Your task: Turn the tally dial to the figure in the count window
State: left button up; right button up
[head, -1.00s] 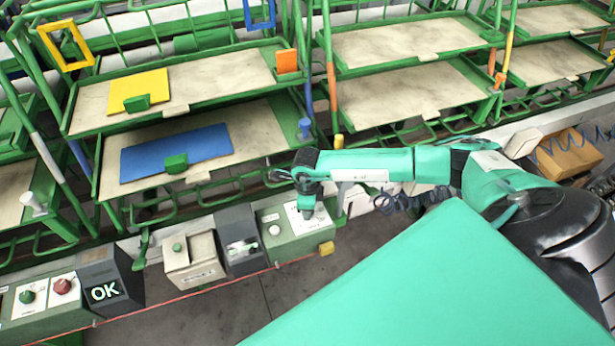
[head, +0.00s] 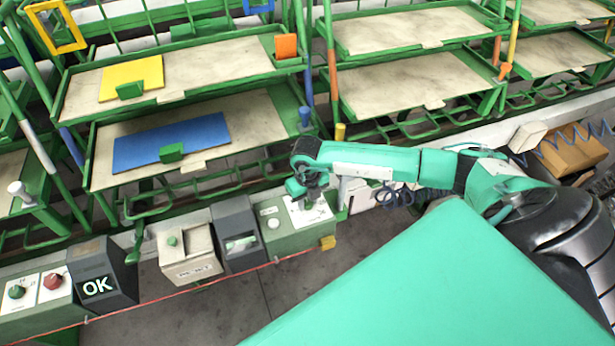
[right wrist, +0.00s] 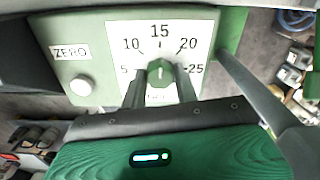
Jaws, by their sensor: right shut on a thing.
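The tally dial is a green knob (right wrist: 160,72) on a white scale plate (right wrist: 196,22) marked 5, 10, 15, 20 and 25. Its pale line looks close to upright, toward 15. My right gripper (right wrist: 160,82) has one dark finger on each side of the knob and is shut on it. In the head view my right gripper (head: 306,200) is over the white plate at the right end of the green box (head: 285,238) and hides the knob. A dark grey box (head: 236,232) with a small lit window stands beside it; its figure is too small to read. My left gripper is out of view.
A white ZERO button (right wrist: 81,86) sits left of the scale; a yellow block (head: 327,243) is at the box's corner. A cream box (head: 190,262), an OK display (head: 97,285) and red (head: 53,281) and green (head: 16,292) knobs lie leftward. Racks with trays stand behind.

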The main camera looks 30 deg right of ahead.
aim_at(307, 202)
jog(key=m, duration=0.3)
jog(key=shift+m+b, duration=0.35)
jog(key=shift+m, duration=0.05)
jog(key=m, duration=0.4)
jog(key=shift+w, duration=0.1)
jog(key=shift+r+m, duration=0.1)
jog(key=shift+m, duration=0.2)
jog(key=o, duration=1)
notch_tip(307, 202, up, 14)
jog(key=b, duration=0.3)
jog(key=shift+f, duration=0.2)
